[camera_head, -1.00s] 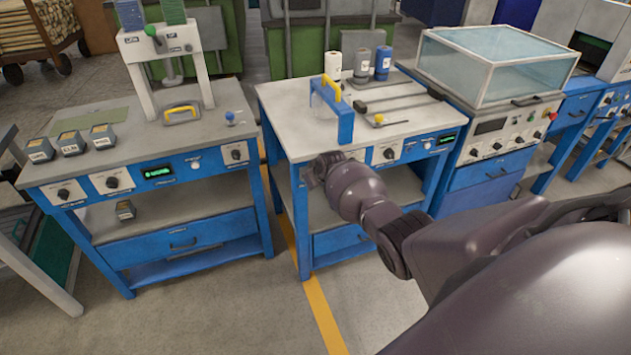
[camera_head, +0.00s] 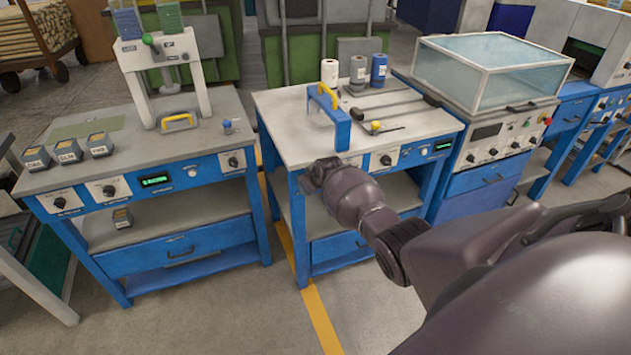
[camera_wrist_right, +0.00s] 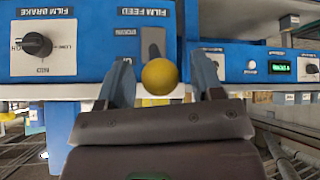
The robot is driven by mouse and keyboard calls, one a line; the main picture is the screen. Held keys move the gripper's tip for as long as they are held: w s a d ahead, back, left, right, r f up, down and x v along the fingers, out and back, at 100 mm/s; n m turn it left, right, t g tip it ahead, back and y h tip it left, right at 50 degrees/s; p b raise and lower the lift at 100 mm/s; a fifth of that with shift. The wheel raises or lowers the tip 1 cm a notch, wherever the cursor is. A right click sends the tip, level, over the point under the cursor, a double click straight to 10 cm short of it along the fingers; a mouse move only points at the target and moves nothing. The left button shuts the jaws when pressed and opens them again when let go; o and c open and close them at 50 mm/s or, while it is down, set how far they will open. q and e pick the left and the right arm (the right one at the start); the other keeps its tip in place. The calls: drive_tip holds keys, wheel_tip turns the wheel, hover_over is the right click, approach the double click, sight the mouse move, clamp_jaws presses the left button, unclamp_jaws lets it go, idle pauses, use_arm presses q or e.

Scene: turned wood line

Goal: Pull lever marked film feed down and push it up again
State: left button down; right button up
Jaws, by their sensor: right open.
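The film feed lever shows in the right wrist view as a round yellow knob (camera_wrist_right: 160,77) in front of a dark slot, on a panel labelled FILM FEED (camera_wrist_right: 143,22). My right gripper (camera_wrist_right: 162,76) is open, with one finger on each side of the knob and visible gaps between. In the head view my right gripper (camera_head: 316,174) is at the left front of the middle bench (camera_head: 277,112) and hides the lever there. My left gripper is in neither view.
A film brake dial (camera_wrist_right: 36,44) is beside the lever panel. A yellow-handled blue bracket (camera_head: 341,130) and several bottles stand on the middle bench. The left bench (camera_head: 225,108) is across a narrow gap. A glass-covered machine (camera_head: 489,70) stands at right.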

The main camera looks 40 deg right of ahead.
drive_tip(key=shift+s+r, duration=0.2)
drive_tip(key=shift+r, duration=0.1)
drive_tip(key=p+v, duration=0.2)
drive_tip(key=v, duration=0.7)
drive_tip(key=shift+s+r+p, duration=0.2)
drive_tip(key=shift+r+p, duration=0.2)
